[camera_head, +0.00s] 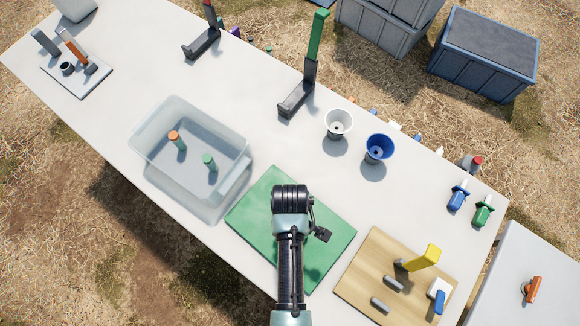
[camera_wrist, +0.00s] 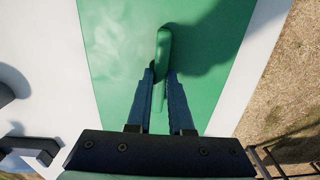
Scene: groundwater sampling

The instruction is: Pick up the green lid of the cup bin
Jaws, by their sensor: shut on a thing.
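The green lid (camera_head: 255,215) is a flat rectangular panel at the middle front of the long white table, and it fills the middle of the wrist view (camera_wrist: 105,45). An upright green handle (camera_wrist: 163,42) rises from it. My gripper (camera_wrist: 161,76) is shut on this handle, with one dark finger on each side. In the head view my arm covers the handle and the fingertips. I cannot tell whether the lid lies on something or is slightly raised, and no bin shows under it.
A clear tub (camera_head: 150,160) with two capped items stands left of the lid. A wooden board (camera_head: 365,270) with several tools lies to the right. A white cup (camera_head: 339,122) and a blue cup (camera_head: 379,148) stand behind. A dark stand (camera_head: 297,98) holds a green-handled tool.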

